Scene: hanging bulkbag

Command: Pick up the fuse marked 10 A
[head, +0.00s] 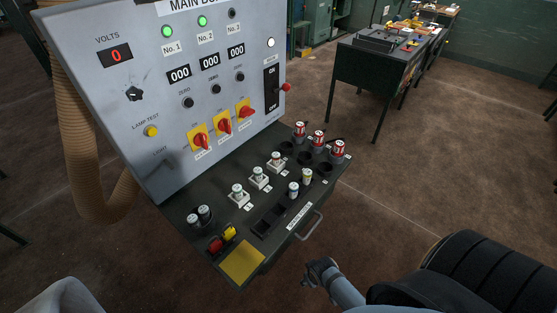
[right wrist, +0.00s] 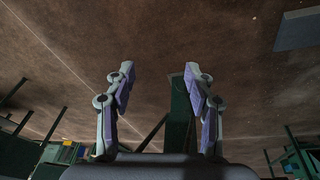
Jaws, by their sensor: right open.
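Several small fuse-like cylinders stand on the dark sloping desk (head: 172,203) of the panel, but their markings are too small to read, so I cannot tell which is 10 A. Two pale cylinders (head: 293,189) (head: 306,176) stand near the label strip. Two more pale, dark-banded cylinders (head: 199,216) stand at the desk's left. Three white holders (head: 259,179) carry pale cylinders in a row. My right gripper (head: 320,268) is in front of the desk, apart from it; in the right wrist view its fingers (right wrist: 160,73) are spread and empty. My left gripper is not in view.
Red-capped pieces (head: 318,138) and dark round sockets stand at the desk's right. Red and yellow pieces (head: 222,239) lie by a yellow pad (head: 242,263). A metal handle (head: 312,226) juts from the front edge. A black chair (head: 465,270) stands at right; floor beyond is open.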

